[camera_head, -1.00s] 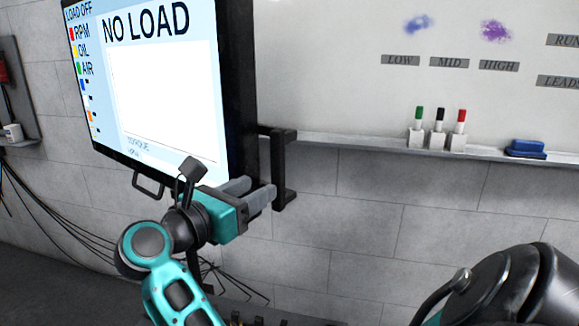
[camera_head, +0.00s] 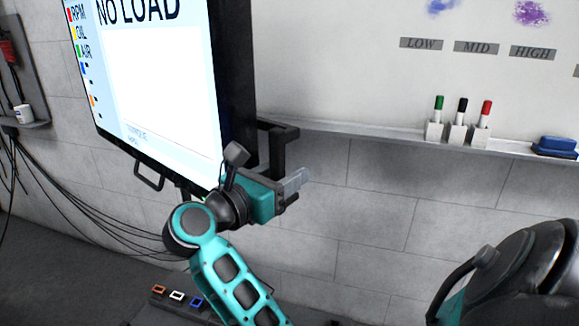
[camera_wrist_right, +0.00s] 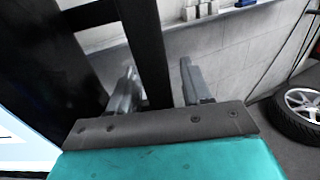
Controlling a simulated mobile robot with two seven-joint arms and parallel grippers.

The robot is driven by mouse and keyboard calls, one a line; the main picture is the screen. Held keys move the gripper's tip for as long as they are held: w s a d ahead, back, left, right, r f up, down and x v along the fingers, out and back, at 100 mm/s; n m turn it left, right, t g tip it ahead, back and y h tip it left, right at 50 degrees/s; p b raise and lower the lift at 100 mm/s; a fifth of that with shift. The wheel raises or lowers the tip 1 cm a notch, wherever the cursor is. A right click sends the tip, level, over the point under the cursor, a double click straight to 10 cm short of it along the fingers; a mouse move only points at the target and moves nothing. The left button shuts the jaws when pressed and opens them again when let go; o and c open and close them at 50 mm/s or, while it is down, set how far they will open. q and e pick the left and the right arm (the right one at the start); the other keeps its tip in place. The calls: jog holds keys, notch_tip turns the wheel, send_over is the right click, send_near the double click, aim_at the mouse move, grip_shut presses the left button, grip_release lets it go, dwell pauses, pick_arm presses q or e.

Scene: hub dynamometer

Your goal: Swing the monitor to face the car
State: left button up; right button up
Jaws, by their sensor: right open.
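The monitor (camera_head: 165,85) hangs at the left of the head view, its lit screen turned partly sideways and reading "NO LOAD". A black upright handle (camera_head: 277,148) stands out from its right edge. My right gripper (camera_head: 294,183) is open at the lower end of this handle, with part of the handle hidden behind it. In the right wrist view, the dark handle bar (camera_wrist_right: 145,45) passes between the two open fingers of the right gripper (camera_wrist_right: 158,68), nearer the left finger. A gap shows between the bar and the right finger. The car is not clearly in view; my left gripper is out of view.
A whiteboard with a tray (camera_head: 400,132) of markers (camera_head: 461,120) and a blue eraser (camera_head: 555,146) is behind. Cables (camera_head: 75,205) hang along the wall at left. A wheel (camera_wrist_right: 300,108) lies at the right of the right wrist view. Several coloured frames (camera_head: 177,296) sit low down.

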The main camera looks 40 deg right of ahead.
jog(key=shift+d, duration=0.15)
jog(key=shift+c, duration=0.2)
grip_shut()
dwell(0.3)
